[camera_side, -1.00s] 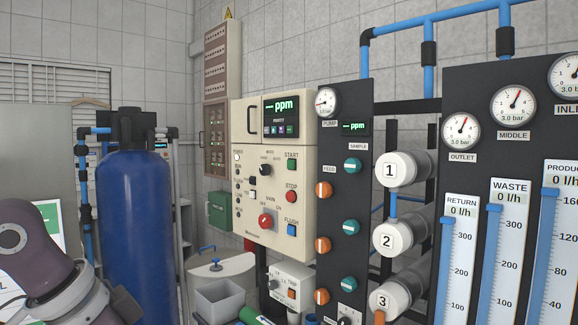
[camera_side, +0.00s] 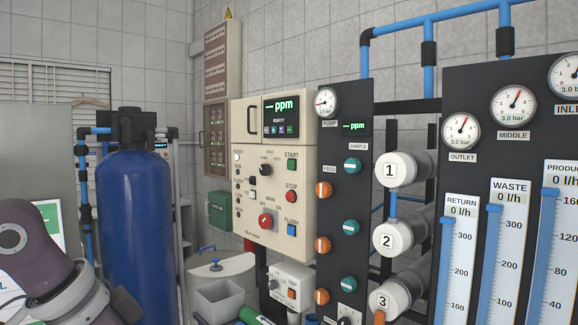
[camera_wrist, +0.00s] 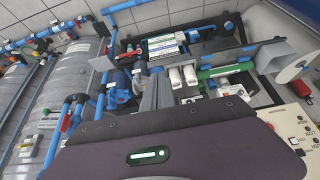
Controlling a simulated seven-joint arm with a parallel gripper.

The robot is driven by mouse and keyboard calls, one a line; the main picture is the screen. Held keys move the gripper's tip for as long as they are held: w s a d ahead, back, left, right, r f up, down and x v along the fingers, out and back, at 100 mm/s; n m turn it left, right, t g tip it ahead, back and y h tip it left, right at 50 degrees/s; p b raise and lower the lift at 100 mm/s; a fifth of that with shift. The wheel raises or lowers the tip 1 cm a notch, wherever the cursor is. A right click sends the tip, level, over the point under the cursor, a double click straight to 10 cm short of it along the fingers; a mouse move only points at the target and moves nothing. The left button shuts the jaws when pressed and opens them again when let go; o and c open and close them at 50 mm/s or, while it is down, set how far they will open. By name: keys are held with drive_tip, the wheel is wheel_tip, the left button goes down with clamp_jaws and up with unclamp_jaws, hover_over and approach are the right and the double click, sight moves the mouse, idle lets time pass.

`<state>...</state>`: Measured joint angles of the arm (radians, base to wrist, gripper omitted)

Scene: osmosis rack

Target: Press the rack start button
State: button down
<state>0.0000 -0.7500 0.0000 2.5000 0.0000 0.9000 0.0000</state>
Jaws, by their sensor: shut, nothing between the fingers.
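The green start button (camera_side: 291,164) sits at the upper right of the cream control box (camera_side: 245,200), under the word START. A red STOP button (camera_side: 291,196) and a blue FLUSH button (camera_side: 292,229) are below it. The box's display reads "ppm" with dashes. Part of a cream panel with small buttons (camera_wrist: 301,117) shows at the right edge of the wrist view. My gripper (camera_wrist: 157,88) shows there beyond my purple wrist housing, with its grey fingers together and empty, apart from that panel. In the side view only my arm shows at lower left; the fingers are out of sight.
A blue tank (camera_side: 135,225) stands between my arm and the control box. A black panel with orange and teal knobs (camera_side: 343,200) and white-capped cylinders (camera_side: 395,168) are right of the box. A grey bin (camera_side: 219,300) and a small switch box (camera_side: 290,285) sit below.

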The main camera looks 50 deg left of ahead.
drive_tip(key=w+a+r+n+t, duration=0.1)
drive_tip(key=w+r+t, duration=0.1)
drive_tip(key=w+r, duration=0.35)
drive_tip(key=w+a+r+n+t, duration=0.1)
drive_tip(key=w+r, duration=0.1)
drive_tip(key=w, duration=0.6)
drive_tip(key=n+t+y, duration=0.7)
approach(291, 164)
drive_tip(key=s+d+f, duration=0.3)
drive_tip(key=s+d, duration=0.5)
drive_tip(key=d, duration=0.1)
drive_tip(key=w+a+n+y, duration=0.2)
drive_tip(key=a+y, duration=0.1)
drive_tip(key=a, duration=0.3)
drive_tip(key=w+a+r+n+y, duration=0.1)
drive_tip(key=w+a+n+y, duration=0.1)
drive_tip(key=a, duration=0.4)
drive_tip(key=n+y, duration=0.1)
drive_tip(key=y, duration=0.1)
drive_tip(key=shift+a+r+y, duration=0.3)
drive_tip(key=shift+a, duration=0.1)
drive_tip(key=w, duration=0.8)
drive_tip(key=shift+w, duration=0.35)
drive_tip(key=shift+w, duration=0.15)
